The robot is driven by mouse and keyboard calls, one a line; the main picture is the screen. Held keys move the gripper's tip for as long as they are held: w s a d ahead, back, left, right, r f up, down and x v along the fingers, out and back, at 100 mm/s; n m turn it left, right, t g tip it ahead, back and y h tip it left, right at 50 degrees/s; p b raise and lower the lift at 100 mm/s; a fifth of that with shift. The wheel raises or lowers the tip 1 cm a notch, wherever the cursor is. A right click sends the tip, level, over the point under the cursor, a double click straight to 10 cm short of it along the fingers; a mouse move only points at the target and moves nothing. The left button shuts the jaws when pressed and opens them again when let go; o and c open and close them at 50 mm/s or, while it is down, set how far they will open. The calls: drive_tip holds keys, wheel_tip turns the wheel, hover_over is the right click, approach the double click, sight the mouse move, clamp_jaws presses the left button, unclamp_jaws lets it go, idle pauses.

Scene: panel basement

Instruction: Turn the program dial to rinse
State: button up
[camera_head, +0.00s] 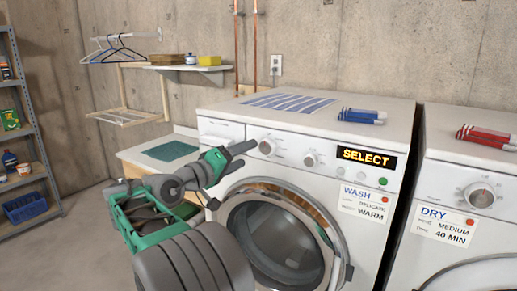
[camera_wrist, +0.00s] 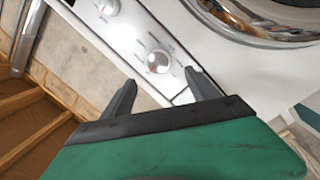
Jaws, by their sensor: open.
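The white washer (camera_head: 222,131) has two round dials on its front panel. The left dial (camera_head: 267,147) also shows in the wrist view (camera_wrist: 158,61), with a small red mark on its face. The right dial (camera_head: 311,159) shows at the top of the wrist view (camera_wrist: 108,7). The print around both is too small to read, so I cannot tell which is the program dial. My gripper (camera_head: 242,156) is open and empty, just left of the left dial. In the wrist view its fingertips (camera_wrist: 160,76) point at that dial, apparently short of it.
The washer's display (camera_head: 366,157) reads SELECT. A card (camera_head: 364,202) below reads WASH, DELICATE, WARM. The round door (camera_head: 283,240) bulges below the panel. A dryer (camera_head: 470,200) stands at right. Blue-handled tools (camera_head: 362,115) lie on the washer top.

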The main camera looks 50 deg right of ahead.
sight(264, 147)
drive_tip(key=d, duration=0.2)
drive_tip(key=d+p, duration=0.1)
drive_tip(key=d, duration=0.4)
drive_tip(key=shift+s+d, duration=0.15)
drive_tip(key=shift+s, duration=0.2)
drive_tip(key=c, duration=1.4)
